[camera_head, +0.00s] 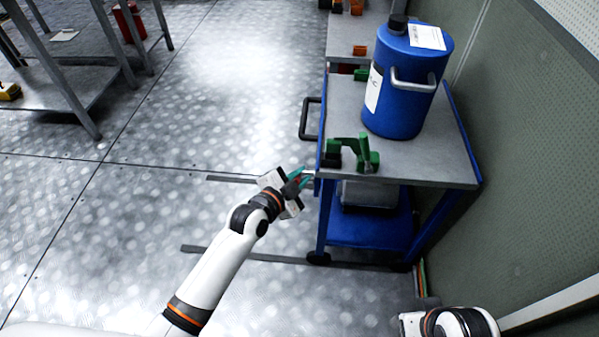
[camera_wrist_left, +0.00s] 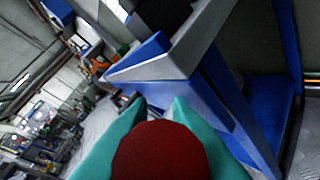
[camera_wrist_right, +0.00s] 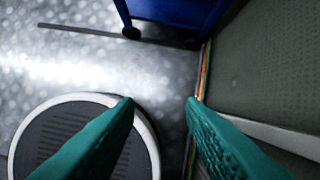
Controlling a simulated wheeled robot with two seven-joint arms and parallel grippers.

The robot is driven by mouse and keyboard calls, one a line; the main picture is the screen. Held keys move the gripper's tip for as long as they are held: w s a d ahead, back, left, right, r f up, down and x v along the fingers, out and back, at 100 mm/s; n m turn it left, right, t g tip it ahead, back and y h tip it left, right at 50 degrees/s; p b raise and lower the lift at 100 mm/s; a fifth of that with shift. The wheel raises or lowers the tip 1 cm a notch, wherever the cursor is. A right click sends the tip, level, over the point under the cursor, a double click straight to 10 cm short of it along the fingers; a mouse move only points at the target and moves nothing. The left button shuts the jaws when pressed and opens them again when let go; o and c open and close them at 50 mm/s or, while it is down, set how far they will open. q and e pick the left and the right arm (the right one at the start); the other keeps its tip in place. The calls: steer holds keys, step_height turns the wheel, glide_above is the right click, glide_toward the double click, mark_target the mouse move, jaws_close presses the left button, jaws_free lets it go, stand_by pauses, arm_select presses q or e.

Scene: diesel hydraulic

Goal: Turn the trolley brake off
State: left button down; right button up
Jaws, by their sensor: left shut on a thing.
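The blue trolley (camera_head: 345,98) with a grey top stands right of centre in the head view, near the wall. My left gripper (camera_head: 303,180) is at its near left corner, just off the trolley's edge. In the left wrist view, the teal fingers of my left gripper (camera_wrist_left: 160,103) are on either side of a round red knob (camera_wrist_left: 160,152) and shut on it. The blue trolley frame (camera_wrist_left: 165,52) shows just beyond. The knob's mounting is hidden. My right gripper (camera_wrist_right: 160,103) is open and empty over the floor, its fingers wide apart; the trolley's lower part (camera_wrist_right: 170,10) is ahead.
A blue canister (camera_head: 402,100) and green clamps (camera_head: 353,152) stand on the trolley top. A dark handle (camera_head: 304,118) sticks out on the trolley's left. The green wall (camera_head: 520,130) is close on the right. The floor (camera_head: 200,120) on the left is free, up to a metal table.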

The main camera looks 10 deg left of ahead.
arm_select(q)
steer(key=shift+w+r+g+p, duration=0.15)
steer(key=shift+r+g+p, duration=0.15)
steer(key=shift+p, duration=0.6)
steer(key=shift+w+r+g+p, duration=0.25)
steer(key=shift+g+p, duration=0.15)
steer(key=shift+p, duration=0.85)
arm_select(e)
step_height(320, 180, down, 15)
steer(key=g, duration=0.1)
arm_select(q)
steer(key=p, duration=0.1)
steer(key=n+g+p, duration=0.1)
steer(key=p, duration=0.1)
steer(key=shift+w+r+y, duration=0.15)
steer(key=shift+w+y, duration=0.15)
steer(key=shift+w, duration=0.1)
steer(key=shift+g+p, duration=0.3)
steer(key=shift+p, duration=0.05)
arm_select(e)
steer(key=s+d+f, duration=0.1)
steer(key=s+f, duration=0.7)
steer(key=f, duration=0.3)
steer(key=shift+s+f+g, duration=0.15)
steer(key=shift+g, duration=0.25)
arm_select(q)
steer(key=c, duration=1.3)
jaws_free()
steer(key=shift+r, duration=0.1)
